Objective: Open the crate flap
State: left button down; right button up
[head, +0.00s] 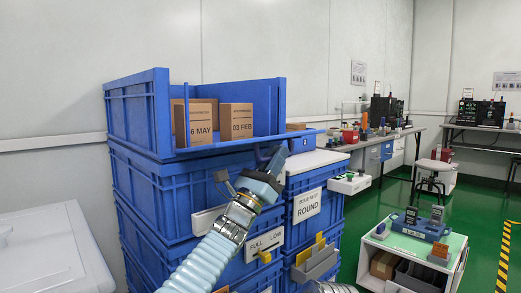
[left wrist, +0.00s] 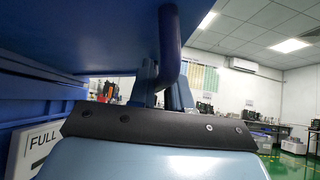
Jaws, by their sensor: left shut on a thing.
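The top blue crate (head: 132,110) has its front open. Its blue flap (head: 222,146) is folded down and sticks out roughly level at the front. In the left wrist view the flap's underside (left wrist: 85,35) fills the upper left, with a dark blue curved handle (left wrist: 170,45) hanging from it. My left gripper (head: 271,160) is at the flap's front edge, shut on the handle; it also shows in the left wrist view (left wrist: 163,92). The exact finger contact is partly hidden. My right gripper is not in view.
Cardboard boxes (head: 236,121) marked with dates stand inside the top crate. More blue crates (head: 160,197) are stacked below. A white cart (head: 412,243) with testers stands at the lower right. Workbenches (head: 376,136) line the back. Green floor is free at the right.

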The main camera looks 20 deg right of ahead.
pick_arm(q)
jog(key=shift+f+m+g+h+b, duration=0.25)
jog(key=shift+f+m+g, duration=0.2)
jog(key=shift+m+g, duration=0.35)
jog(key=shift+f+m+g+h+b, duration=0.1)
jog(key=shift+f+m+g+h, duration=0.25)
jog(key=shift+m+g, duration=0.4)
jog(key=c, duration=1.2)
grip_release()
jog(key=shift+t, duration=0.25)
jog(key=shift+o, duration=0.2)
jog(key=b+v, duration=0.2)
jog(key=v, duration=1.2)
jog(key=shift+a+r+b, duration=0.15)
jog(key=shift+b, duration=0.25)
